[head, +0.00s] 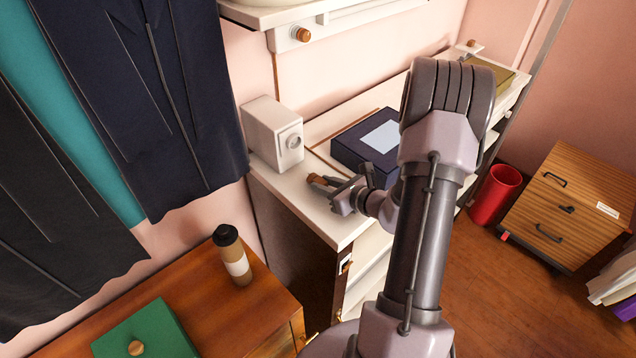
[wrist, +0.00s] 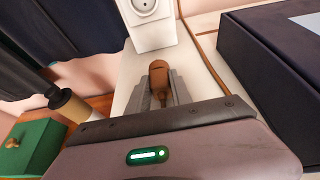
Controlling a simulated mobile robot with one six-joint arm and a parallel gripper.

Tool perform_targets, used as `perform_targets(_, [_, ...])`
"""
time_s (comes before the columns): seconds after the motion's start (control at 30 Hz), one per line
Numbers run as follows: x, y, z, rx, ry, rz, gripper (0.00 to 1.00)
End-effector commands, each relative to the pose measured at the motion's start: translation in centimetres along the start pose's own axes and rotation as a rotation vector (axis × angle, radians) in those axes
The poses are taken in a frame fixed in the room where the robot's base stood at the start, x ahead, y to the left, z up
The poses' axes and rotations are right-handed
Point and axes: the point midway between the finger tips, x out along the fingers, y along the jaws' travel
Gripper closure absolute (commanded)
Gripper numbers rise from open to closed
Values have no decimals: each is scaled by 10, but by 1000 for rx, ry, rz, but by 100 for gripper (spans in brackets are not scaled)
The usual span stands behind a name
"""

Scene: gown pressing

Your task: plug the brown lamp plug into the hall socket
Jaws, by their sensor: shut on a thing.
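The brown plug (head: 317,180) is between the fingers of my gripper (head: 332,184), which is shut on it just over the white shelf top. The plug also shows in the wrist view (wrist: 158,70), its rounded end pointing away from my gripper (wrist: 158,82). The socket is a round face (head: 291,141) on a white box standing at the left end of the shelf. In the wrist view the socket face (wrist: 145,7) is straight ahead at the top edge, partly cut off. The plug and socket are apart, with bare shelf between them. The plug's prongs are not visible.
A dark blue box (head: 352,151) lies right of the socket box, with a brown cord (wrist: 206,62) on the shelf between them. Dark gowns (head: 165,90) hang at left. A bottle (head: 232,257) and green box (head: 145,333) stand on the lower wooden cabinet.

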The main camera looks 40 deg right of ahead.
Motion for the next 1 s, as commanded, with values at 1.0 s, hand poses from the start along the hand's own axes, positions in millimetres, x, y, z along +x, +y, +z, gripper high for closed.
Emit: perform_targets(1.0, [-14,0,32,0,0,0,100])
